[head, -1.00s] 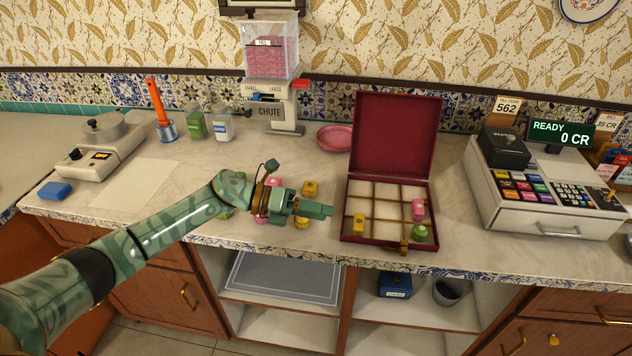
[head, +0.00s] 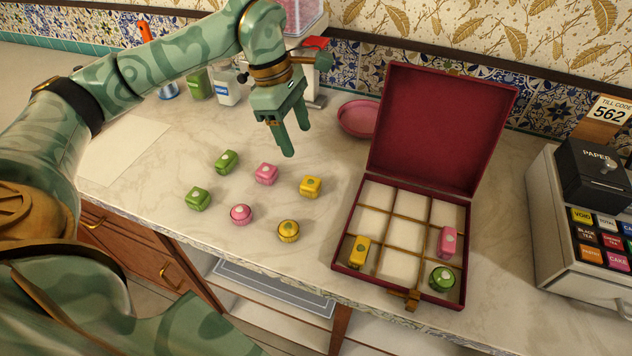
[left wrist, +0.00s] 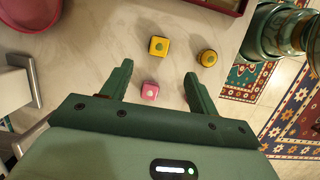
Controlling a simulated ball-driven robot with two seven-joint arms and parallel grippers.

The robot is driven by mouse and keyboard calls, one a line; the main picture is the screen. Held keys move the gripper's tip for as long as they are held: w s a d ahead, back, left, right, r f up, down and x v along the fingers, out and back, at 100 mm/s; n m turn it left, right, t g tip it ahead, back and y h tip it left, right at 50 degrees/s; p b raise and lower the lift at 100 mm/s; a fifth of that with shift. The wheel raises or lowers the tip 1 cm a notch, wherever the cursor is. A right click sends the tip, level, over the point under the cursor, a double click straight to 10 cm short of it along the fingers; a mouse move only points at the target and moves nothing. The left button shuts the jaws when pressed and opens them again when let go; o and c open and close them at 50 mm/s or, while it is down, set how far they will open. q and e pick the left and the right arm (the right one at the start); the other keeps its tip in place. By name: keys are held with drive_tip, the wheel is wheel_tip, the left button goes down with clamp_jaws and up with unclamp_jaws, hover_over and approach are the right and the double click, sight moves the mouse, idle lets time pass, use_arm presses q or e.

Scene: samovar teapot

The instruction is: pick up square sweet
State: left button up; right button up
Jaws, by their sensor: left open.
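A round pink sweet (head: 240,214) and a round yellow sweet (head: 288,231) lie in front. My left gripper (head: 292,150) is open and empty, pointing down above the counter behind the yellow and pink square sweets. In the left wrist view the square yellow sweet (left wrist: 159,46) shows just beyond the fingertips (left wrist: 158,70), and a pink sweet (left wrist: 150,91) shows between the fingers. My right gripper is not in view.
The open red box (head: 338,262) holds a yellow, a pink and a green sweet in its compartments; its lid stands up behind. A pink dish (head: 358,117) sits behind. The chute machine (head: 312,60) is partly hidden by my arm. The till (head: 560,225) stands right.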

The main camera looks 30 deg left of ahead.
use_arm(q)
drive_tip(key=b, duration=0.1)
hover_over(310, 181)
drive_tip(key=a, duration=0.1)
wheel_tip(310, 181, down, 6)
drive_tip(key=shift+a, duration=0.1)
drive_tip(key=shift+s+f+b, duration=0.1)
drive_tip(key=shift+f+b, duration=0.2)
drive_tip(key=shift+f, duration=0.2)
drive_tip(key=b+x, duration=0.1)
drive_tip(key=x, duration=0.4)
drive_tip(key=shift+a+f+b, duration=0.1)
drive_tip(key=shift+a+b, duration=0.05)
drive_tip(key=shift+b, duration=0.25)
drive_tip(key=shift+s, duration=0.1)
drive_tip(key=c, duration=1.1)
